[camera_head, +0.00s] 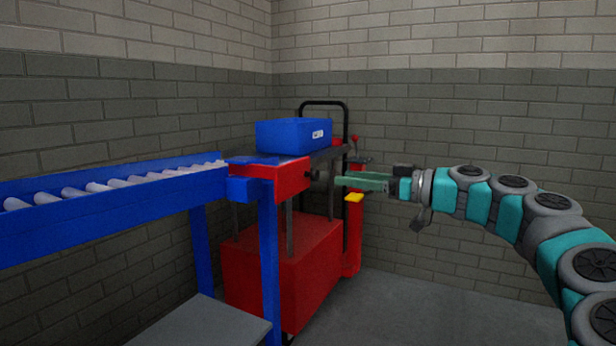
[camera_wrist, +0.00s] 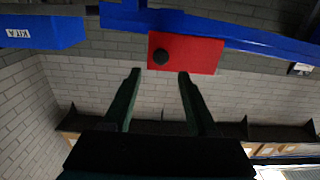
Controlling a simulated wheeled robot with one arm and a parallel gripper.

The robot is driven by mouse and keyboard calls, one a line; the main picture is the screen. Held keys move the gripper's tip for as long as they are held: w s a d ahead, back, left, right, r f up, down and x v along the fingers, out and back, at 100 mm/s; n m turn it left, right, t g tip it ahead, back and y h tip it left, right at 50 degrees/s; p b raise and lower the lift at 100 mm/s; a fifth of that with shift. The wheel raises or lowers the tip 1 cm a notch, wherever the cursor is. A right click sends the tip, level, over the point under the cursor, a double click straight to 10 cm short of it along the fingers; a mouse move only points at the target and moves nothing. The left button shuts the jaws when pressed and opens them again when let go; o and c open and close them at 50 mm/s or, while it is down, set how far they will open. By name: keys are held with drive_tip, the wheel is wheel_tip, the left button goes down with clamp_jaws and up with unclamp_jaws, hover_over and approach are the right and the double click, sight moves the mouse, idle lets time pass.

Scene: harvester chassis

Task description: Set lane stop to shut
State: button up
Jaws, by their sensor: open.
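The lane stop looks like the red plate (camera_head: 288,178) at the end of the blue roller lane (camera_head: 110,195). A dark round knob (camera_head: 313,175) sticks out of its right side. In the wrist view the red plate (camera_wrist: 200,55) faces me, with the black knob (camera_wrist: 161,56) left of its middle. My gripper (camera_head: 340,180) is right of the knob, with its green fingers pointing at it. In the wrist view my gripper (camera_wrist: 159,75) is open and empty. The knob shows between and just beyond the fingertips. I see no contact.
A blue bin (camera_head: 290,136) with a white label sits behind the lane end on a dark surface. A red cart or lift (camera_head: 290,262) stands below and behind. A grey flat surface (camera_head: 205,325) lies low in front. Brick walls close the corner; floor at right is clear.

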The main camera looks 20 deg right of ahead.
sight(318, 175)
drive_tip(key=x, duration=0.7)
drive_tip(key=shift+w+a, duration=0.1)
drive_tip(key=shift+a, duration=0.05)
drive_tip(key=shift+c, duration=0.4)
clamp_jaws()
idle(0.9)
